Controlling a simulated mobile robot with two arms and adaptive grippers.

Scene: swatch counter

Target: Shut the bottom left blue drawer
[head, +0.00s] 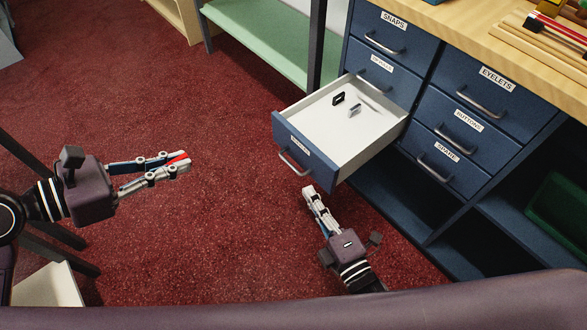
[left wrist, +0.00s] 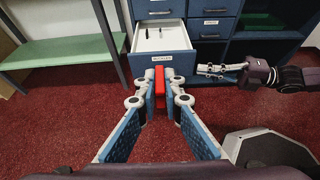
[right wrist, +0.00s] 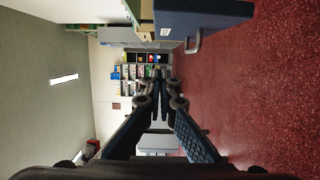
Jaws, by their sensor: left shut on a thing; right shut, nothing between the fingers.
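The bottom left blue drawer (head: 293,149) is pulled well out of the cabinet, its white inside showing. A small black item (head: 338,98) and a small grey item (head: 354,110) lie in it. Its front has a label and a metal handle (head: 295,163). My left gripper (head: 184,161) is left of the drawer, apart from it, and shut on a red object (left wrist: 160,86). My right gripper (head: 308,191) is shut and empty. In the head view it appears just below the drawer front; I cannot tell whether they touch. The right wrist view shows its closed fingers (right wrist: 158,76).
The cabinet's other drawers, such as SNAPS (head: 383,37) and EYELETS (head: 488,90), are shut. A green shelf (head: 262,45) stands behind on the left. A green bin (head: 560,215) sits in the lower right bay. Red carpet is clear left of the drawer.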

